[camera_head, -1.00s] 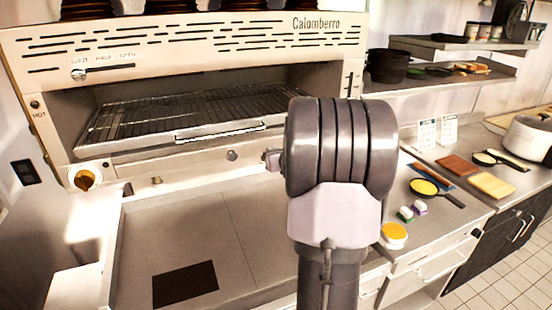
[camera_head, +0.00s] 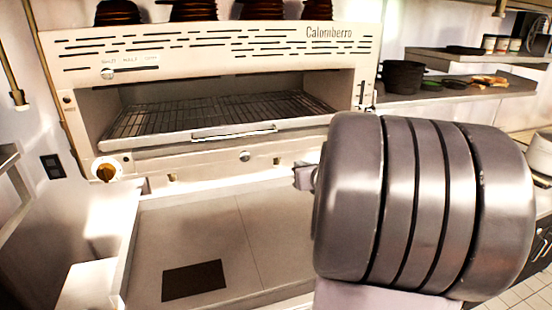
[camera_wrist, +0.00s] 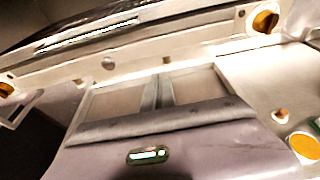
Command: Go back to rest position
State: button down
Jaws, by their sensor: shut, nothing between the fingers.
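My gripper (camera_wrist: 160,88) shows in the wrist view. Its two fingers are together in the middle, with nothing between them. Its pale body with a green light fills the bottom of that view. The gripper points toward the front of the grill oven and touches nothing that I can see. In the head view my thick grey arm joint covers the right half, and the fingers cannot be made out there.
The grill oven (camera_head: 215,52), with a wire rack (camera_head: 215,115), stands behind the steel counter (camera_head: 215,235). A dark square (camera_head: 194,280) lies on the counter. Black pots (camera_head: 403,77) stand on a right shelf. An orange-topped round tub (camera_wrist: 305,147) is at right in the wrist view.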

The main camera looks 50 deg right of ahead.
jog(key=a+f+m+g+y+b, duration=0.1)
jog(key=a+f+m+g+b, duration=0.2)
jog(key=a+m, duration=0.75)
jog(key=a+f+m+y+b, duration=0.1)
jog(key=a+f+m+b, duration=0.25)
jog(key=a+m, duration=0.75)
jog(key=s+a+f+m+g+y+b, duration=0.1)
jog(key=s+a+f+m+y, duration=0.1)
jog(key=a, duration=0.6)
jog(key=s+a+f+m+g+y+b, duration=0.1)
jog(key=s+a+f+m+y, duration=0.2)
jog(key=s+a+m, duration=0.3)
jog(key=s+a+f+m+g+y+b, duration=0.1)
jog(key=s+a+f+m, duration=0.3)
jog(key=a, duration=0.6)
jog(key=shift+s+a+f+m+g+y+b, duration=0.15)
jog(key=shift+a+f+m+g+y+b, duration=0.2)
jog(key=shift+y+b, duration=0.35)
